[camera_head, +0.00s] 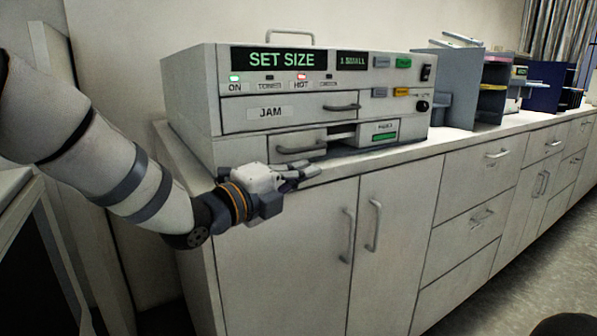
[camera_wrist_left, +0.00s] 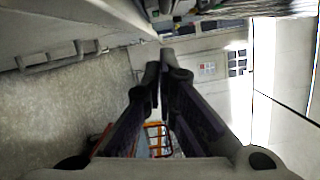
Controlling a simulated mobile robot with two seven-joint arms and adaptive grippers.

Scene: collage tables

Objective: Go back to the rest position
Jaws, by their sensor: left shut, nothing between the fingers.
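My left gripper (camera_head: 306,172) is in front of the lower part of a grey machine (camera_head: 270,60) on the counter, near its lower drawer handle. Its fingers point right and are close together, with nothing between them. In the left wrist view, the two dark fingers (camera_wrist_left: 160,75) meet near the middle of the picture. My right gripper is not in view. The machine shows "SET SIZE" on its display, with the ON and HOT lights lit. Its JAM drawer (camera_head: 290,112) looks closed. The lower drawer (camera_head: 298,146) appears to stand out a little.
A long counter (camera_head: 465,135) runs to the right, with cabinet doors (camera_head: 290,260) and drawers below. Desk organisers (camera_head: 465,85) stand farther along it. A dark-fronted unit (camera_head: 35,270) is at the lower left.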

